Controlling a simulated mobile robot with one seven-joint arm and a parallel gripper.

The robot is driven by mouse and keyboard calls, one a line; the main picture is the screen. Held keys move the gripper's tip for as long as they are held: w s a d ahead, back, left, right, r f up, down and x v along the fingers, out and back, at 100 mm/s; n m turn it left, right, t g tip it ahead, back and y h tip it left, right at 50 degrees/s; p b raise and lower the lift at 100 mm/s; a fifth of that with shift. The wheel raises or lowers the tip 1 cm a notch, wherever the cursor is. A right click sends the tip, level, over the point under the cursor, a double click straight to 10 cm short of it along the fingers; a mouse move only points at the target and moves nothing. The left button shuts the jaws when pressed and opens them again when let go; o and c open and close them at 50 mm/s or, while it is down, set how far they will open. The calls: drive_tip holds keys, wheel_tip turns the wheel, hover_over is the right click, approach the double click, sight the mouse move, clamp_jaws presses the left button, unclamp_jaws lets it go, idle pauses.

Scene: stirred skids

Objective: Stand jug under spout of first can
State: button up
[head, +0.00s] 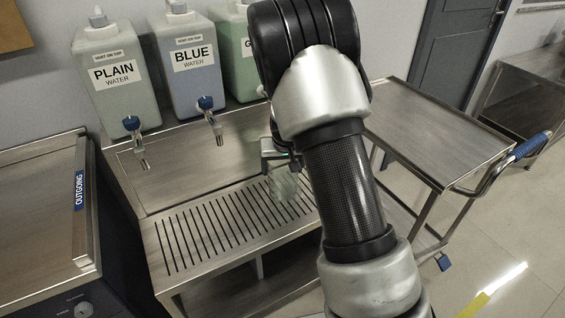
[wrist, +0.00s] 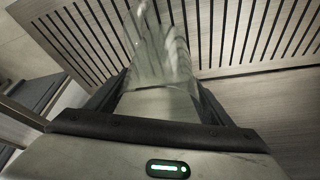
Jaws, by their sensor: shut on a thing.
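My gripper (wrist: 163,98) is shut on a clear jug (wrist: 158,45) in the wrist view, with a finger on each side of it. In the head view the jug (head: 284,186) shows faintly over the right part of the slotted drip tray (head: 190,237), partly hidden by my arm. I cannot tell whether it touches the tray. The can labelled PLAIN WATER (head: 112,98) is leftmost on the shelf. Its spout (head: 141,158) hangs over the left back of the tray, well left of the jug. Nothing stands under that spout.
The BLUE WATER can (head: 187,88) and its spout (head: 216,133) lie between the jug and the PLAIN can. A green-tinted can (head: 232,45) is partly hidden by my arm. A bench marked OUTGOING (head: 45,215) is at left, a trolley (head: 440,130) at right. The tray's left part is clear.

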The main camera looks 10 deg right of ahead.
drive_tip(key=shift+s+r, duration=0.1)
drive_tip(key=shift+s, duration=0.15)
drive_tip(key=shift+f, duration=0.3)
drive_tip(key=o, duration=1.1)
drive_tip(key=shift+r, duration=0.1)
